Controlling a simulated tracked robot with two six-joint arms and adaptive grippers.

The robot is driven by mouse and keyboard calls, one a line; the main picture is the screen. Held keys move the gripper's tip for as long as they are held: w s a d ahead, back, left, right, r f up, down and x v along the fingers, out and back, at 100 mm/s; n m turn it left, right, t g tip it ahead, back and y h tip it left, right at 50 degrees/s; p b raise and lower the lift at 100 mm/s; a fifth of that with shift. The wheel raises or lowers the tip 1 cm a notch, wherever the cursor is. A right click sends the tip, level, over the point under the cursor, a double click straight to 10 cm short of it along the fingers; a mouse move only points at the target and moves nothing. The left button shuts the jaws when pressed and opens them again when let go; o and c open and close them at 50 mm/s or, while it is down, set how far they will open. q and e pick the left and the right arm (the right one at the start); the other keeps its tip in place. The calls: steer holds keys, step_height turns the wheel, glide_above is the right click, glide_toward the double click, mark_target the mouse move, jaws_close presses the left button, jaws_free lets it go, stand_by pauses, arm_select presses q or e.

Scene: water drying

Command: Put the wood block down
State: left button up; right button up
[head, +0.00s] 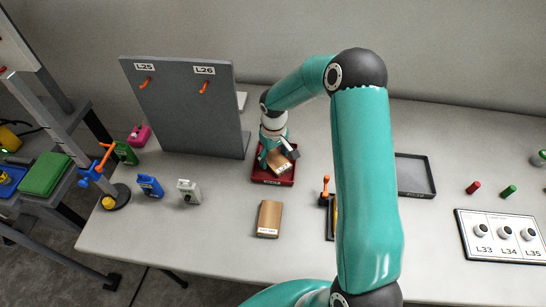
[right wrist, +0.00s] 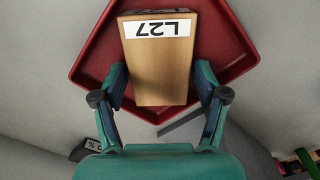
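A wood block (head: 281,160) with a white label is at the red tray (head: 259,179) on the table. In the right wrist view the block (right wrist: 160,70) shows its label L27, upside down, with the red tray (right wrist: 232,50) behind it. My right gripper (head: 275,147) reaches down over the tray. In the right wrist view its two fingers (right wrist: 161,85) sit against both sides of the block and appear shut on it. The block looks tilted in the head view; whether it touches the tray floor is unclear. My left gripper is not in view.
Another wood block (head: 269,219) lies in front of the tray. A grey board (head: 185,110) with orange hooks stands behind left. Blue (head: 150,186) and white (head: 189,191) items stand left. A dark tray (head: 413,192) and a labelled panel (head: 500,252) lie right. My right arm hides part of the table.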

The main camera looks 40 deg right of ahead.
mark_target(274, 158)
steer(key=shift+o, duration=0.5)
steer(key=shift+r, duration=0.15)
steer(key=shift+r+p, duration=0.35)
steer(key=shift+p, duration=0.05)
step_height(274, 158, up, 11)
steer(key=p, duration=0.6)
steer(key=shift+r, duration=0.1)
